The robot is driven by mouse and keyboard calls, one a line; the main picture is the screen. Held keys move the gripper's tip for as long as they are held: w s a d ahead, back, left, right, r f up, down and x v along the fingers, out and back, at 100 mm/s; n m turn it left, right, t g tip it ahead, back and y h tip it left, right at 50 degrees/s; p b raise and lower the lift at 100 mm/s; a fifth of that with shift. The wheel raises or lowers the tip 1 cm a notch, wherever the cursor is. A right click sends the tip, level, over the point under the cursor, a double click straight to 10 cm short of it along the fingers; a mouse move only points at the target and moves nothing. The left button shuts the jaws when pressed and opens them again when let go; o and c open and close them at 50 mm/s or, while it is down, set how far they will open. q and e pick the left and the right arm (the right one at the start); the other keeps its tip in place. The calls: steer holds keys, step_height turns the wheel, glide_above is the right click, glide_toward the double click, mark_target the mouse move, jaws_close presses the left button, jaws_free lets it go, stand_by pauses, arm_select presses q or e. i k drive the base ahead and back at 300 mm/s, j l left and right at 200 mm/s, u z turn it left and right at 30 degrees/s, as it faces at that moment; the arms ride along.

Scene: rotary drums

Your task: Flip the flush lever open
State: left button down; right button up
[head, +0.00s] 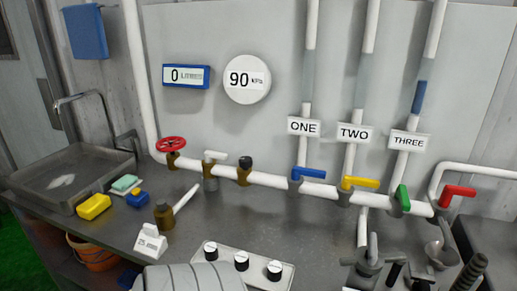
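No lever in the head view carries a readable flush label, so I cannot tell which one is the flush lever.
A metal sink (75,180) is at the left. Yellow (94,207) and blue (138,199) blocks, a brass piece with a white handle (164,214) and a knob panel (243,262) stand on the counter. The counter's middle is fairly clear.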

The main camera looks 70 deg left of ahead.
mark_target(209, 155)
steer(key=u, duration=2.5)
steer(key=i+j+z, duration=0.1)
steer(key=j+z, duration=0.15)
steer(key=z, duration=0.25)
steer(key=j+z, duration=0.3)
steer(key=z, duration=0.2)
